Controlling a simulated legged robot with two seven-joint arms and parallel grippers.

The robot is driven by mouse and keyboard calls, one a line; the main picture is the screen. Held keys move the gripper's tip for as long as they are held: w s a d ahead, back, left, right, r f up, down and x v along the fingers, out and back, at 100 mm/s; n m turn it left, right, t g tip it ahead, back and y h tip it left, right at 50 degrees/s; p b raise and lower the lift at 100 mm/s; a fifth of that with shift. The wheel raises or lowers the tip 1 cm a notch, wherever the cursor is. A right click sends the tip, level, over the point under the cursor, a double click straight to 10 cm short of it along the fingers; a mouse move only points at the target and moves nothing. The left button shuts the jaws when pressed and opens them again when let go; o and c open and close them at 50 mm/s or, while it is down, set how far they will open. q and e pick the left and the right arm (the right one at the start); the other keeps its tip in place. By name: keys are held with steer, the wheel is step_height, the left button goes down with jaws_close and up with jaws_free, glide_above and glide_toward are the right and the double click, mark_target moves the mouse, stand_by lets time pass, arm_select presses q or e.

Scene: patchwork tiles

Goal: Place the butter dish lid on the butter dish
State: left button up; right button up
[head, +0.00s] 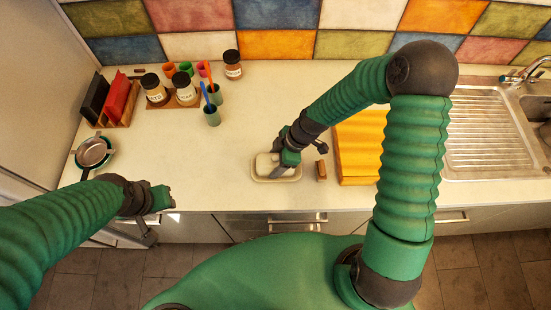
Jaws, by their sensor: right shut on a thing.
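The butter dish (284,180) is a shallow cream dish on the counter near its front edge, centre of the head view. The butter dish lid (266,164) is a pale rounded block at the dish, within its outline. I cannot tell whether it rests on the dish or is just above it. My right gripper (280,169) reaches down over the dish and is shut on the lid; its fingers hide part of the lid. My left gripper (160,212) is at the counter's front edge, left of the dish, away from it; its jaw state is unclear.
A small brown block (321,171) and a yellow-topped wooden board (357,148) lie right of the dish. The sink drainer (490,135) is farther right. Jars (154,90), cups (212,116), a rack (120,103) and a sieve (93,152) stand left. The counter between is clear.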

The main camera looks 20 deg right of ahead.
steer(key=shift+d+f, duration=0.15)
steer(key=shift+f, duration=0.2)
steer(key=o, duration=1.6)
steer(key=shift+d+r, duration=0.1)
steer(key=shift+r, duration=0.4)
steer(key=b+v, duration=0.1)
steer(key=v, duration=1)
steer(key=shift+s, duration=0.15)
steer(key=shift+s+d+r, duration=0.1)
steer(key=s+d+m+h, duration=0.1)
steer(key=s+m, duration=0.1)
steer(key=m, duration=0.3)
steer(key=s+m+t+h, duration=0.1)
steer(key=s+m, duration=0.2)
steer(key=m, duration=0.2)
steer(key=s+d+r+m+h, duration=0.1)
steer(key=s+m+h, duration=0.1)
steer(key=m, duration=0.2)
steer(key=shift+s+d+m, duration=0.3)
steer(key=shift+d+m, duration=0.1)
